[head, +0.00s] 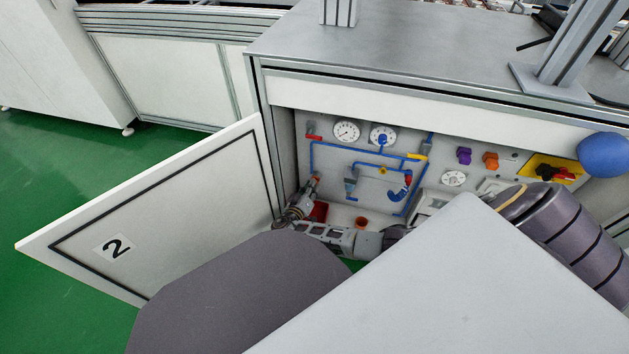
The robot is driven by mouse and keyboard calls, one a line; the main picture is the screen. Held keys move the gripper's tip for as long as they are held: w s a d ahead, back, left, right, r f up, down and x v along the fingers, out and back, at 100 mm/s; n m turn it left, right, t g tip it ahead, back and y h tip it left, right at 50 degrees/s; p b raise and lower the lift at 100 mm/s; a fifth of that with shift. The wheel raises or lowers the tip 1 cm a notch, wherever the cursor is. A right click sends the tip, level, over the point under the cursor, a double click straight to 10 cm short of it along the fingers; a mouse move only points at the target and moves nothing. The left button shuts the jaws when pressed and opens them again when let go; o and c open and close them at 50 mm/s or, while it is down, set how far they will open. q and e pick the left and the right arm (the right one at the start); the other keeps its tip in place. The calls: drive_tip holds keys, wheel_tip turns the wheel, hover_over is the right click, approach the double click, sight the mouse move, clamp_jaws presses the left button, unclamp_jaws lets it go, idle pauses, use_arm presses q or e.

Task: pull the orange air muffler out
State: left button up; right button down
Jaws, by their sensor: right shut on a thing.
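The open cabinet holds a panel with blue air lines (325,147). At the lower end of the left blue line, a small orange piece, which looks like the orange air muffler (316,178), shows at the fingertips. My right gripper (311,186) reaches in from the right, low along the panel, and is shut on it. The fingers hide most of the piece, so I cannot tell whether it is still seated in the line. My left gripper is not in view.
The cabinet door (200,200) marked 2 stands open at left, close to my gripper. Two gauges (347,131), a purple knob (464,156), an orange knob (490,160) and a red switch (562,174) are on the panel.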

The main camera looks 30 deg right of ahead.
idle(0.3)
drive_tip(key=shift+f+n+h, duration=0.1)
drive_tip(key=shift+n+h, duration=0.2)
drive_tip(key=shift+n, duration=0.7)
drive_tip(key=shift+n+h, duration=0.3)
drive_tip(key=shift+n, duration=0.8)
drive_tip(key=shift+n, duration=1.1)
drive_tip(key=shift+h, duration=0.3)
drive_tip(key=shift+f+n, duration=0.1)
drive_tip(key=shift+n, duration=1)
